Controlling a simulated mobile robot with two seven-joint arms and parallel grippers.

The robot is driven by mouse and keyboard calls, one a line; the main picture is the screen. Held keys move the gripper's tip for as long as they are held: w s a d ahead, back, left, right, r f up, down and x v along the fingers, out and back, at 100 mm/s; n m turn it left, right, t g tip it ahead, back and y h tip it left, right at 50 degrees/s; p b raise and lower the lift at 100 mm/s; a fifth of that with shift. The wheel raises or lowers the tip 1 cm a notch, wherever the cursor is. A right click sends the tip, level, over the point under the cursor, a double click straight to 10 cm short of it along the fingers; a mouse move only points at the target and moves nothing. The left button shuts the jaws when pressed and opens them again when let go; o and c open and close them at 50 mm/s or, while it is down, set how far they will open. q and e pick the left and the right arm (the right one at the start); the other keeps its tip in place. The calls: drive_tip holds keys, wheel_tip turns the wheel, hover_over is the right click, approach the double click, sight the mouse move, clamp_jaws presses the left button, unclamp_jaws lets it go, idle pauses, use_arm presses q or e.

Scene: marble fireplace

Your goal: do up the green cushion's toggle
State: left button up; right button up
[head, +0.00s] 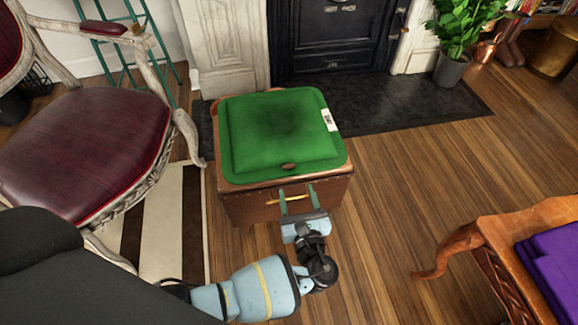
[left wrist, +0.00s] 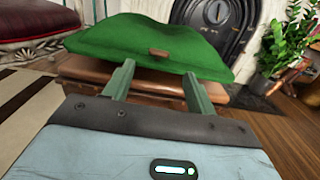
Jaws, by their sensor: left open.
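The green cushion (head: 280,128) lies flat on a brown wooden box (head: 265,208). Its small brown toggle (head: 289,166) shows at the middle of the near edge, and also in the left wrist view (left wrist: 158,53). A white label (head: 329,120) is on the cushion's right edge. My left gripper (head: 296,193) is open and empty in front of the box, just short of the cushion's near edge. In the left wrist view its two green fingers (left wrist: 155,78) stand apart, with the toggle beyond and between them. I cannot tell whether a loop is around the toggle. My right gripper is out of view.
A red upholstered armchair (head: 85,150) stands close on the left. A wooden piece with a purple top (head: 555,265) is at the lower right. The black fireplace (head: 330,40) and a potted plant (head: 452,68) are behind. Wooden floor right of the box is clear.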

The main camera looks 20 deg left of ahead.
sight(289, 167)
use_arm(q)
drive_tip(key=b+x, duration=0.1)
drive_tip(key=x, duration=0.5)
drive_tip(key=shift+w+a+f+b, duration=0.1)
drive_tip(key=shift+w+a+b, duration=0.15)
drive_tip(key=shift+b, duration=0.1)
drive_tip(key=shift+w+a, duration=0.25)
drive_tip(key=shift+w, duration=0.15)
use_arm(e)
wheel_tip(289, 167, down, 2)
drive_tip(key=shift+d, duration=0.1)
